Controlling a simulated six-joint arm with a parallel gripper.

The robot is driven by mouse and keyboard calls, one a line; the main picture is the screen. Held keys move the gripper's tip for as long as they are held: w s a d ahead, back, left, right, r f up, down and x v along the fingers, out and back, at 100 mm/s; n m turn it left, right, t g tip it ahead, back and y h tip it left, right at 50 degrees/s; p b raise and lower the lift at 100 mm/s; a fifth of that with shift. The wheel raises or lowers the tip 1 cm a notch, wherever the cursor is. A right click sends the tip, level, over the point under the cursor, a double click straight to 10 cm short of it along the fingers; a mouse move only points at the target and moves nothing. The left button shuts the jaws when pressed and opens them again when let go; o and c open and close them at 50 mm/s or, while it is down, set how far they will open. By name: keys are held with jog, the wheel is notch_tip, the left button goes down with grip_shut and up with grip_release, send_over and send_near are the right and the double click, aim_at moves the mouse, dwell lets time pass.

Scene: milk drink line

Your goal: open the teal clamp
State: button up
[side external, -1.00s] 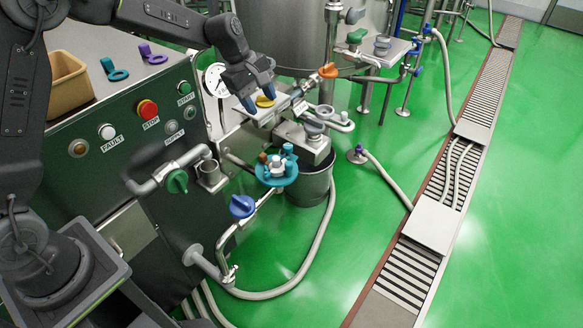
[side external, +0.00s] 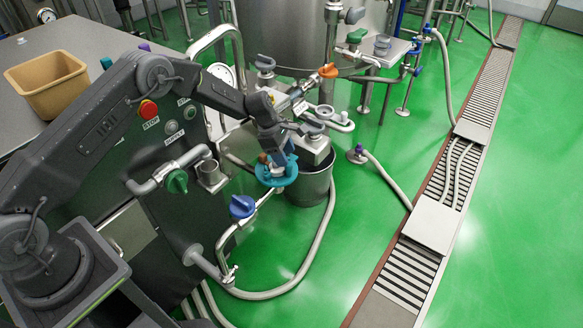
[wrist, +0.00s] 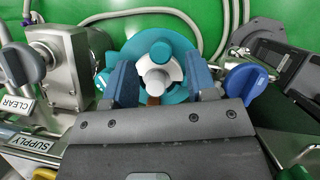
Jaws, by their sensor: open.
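The teal clamp (side external: 284,178) sits round a pipe fitting beside the dark bucket in the side view, partly covered by my gripper (side external: 278,158). In the wrist view the teal clamp (wrist: 133,46) shows as a round teal part with a white piece in its middle and a small brown piece below. My gripper's two blue fingers (wrist: 162,82) are apart, one to each side of the white middle piece. I cannot tell whether the fingers touch the clamp or whether it is latched.
A blue valve handle (side external: 242,206) stands close below left of the clamp; it shows at right in the wrist view (wrist: 246,82). The dark bucket (side external: 309,188) and hoses are close by.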

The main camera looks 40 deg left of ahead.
aim_at(292, 175)
jog(key=x, duration=0.5)
jog(key=shift+d+f, duration=0.15)
jog(key=shift+f, duration=0.25)
jog(key=shift+c, duration=0.2)
grip_shut()
